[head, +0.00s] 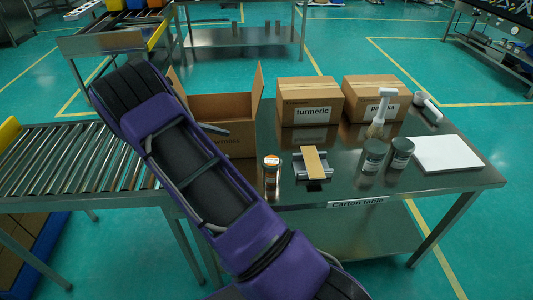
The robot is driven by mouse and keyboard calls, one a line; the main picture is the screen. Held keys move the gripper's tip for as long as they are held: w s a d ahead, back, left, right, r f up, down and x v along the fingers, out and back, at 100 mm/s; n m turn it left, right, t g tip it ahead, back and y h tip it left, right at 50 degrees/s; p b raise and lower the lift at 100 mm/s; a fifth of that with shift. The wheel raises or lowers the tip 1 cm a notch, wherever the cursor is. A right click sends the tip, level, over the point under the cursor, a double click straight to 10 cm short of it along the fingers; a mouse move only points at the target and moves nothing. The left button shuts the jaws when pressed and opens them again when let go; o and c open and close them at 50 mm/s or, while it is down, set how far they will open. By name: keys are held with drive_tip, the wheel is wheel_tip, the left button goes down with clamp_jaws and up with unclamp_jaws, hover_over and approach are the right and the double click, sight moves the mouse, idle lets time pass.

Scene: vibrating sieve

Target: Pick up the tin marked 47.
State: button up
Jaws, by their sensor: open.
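Three tins stand on the steel carton table (453,182). A small tin with an orange and white label (271,168) stands at the table's front left, close to my arm. Two dark tins with grey lids stand further right, a left one (374,157) and a right one (400,154). I cannot read a 47 on any of them. My purple arm crosses the left of the view and hides much of my gripper. Only a dark tip, seemingly of my gripper (214,129), shows beside the arm, in front of the open carton, apart from the tins.
An open carton (233,108) stands behind my arm. Two closed cartons, one marked turmeric (310,101) and another (371,98), stand at the back. A metal holder with a tan strip (314,162), a white-handled brush (380,110), a white scoop-like item (428,108) and a white board (446,154) lie around the tins. A roller conveyor (75,160) is left.

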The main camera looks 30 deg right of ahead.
sight(272, 171)
drive_tip(key=shift+n+g, duration=0.5)
drive_tip(key=x, duration=0.4)
drive_tip(key=f+x, duration=0.1)
drive_tip(key=x, duration=0.4)
drive_tip(key=a+f+x, duration=0.1)
drive_tip(key=x, duration=0.3)
drive_tip(key=shift+s+d+f, duration=0.2)
drive_tip(key=shift+s, duration=0.15)
drive_tip(key=shift+x, duration=3.1)
drive_tip(key=shift+r, duration=0.1)
drive_tip(key=c, duration=1.4)
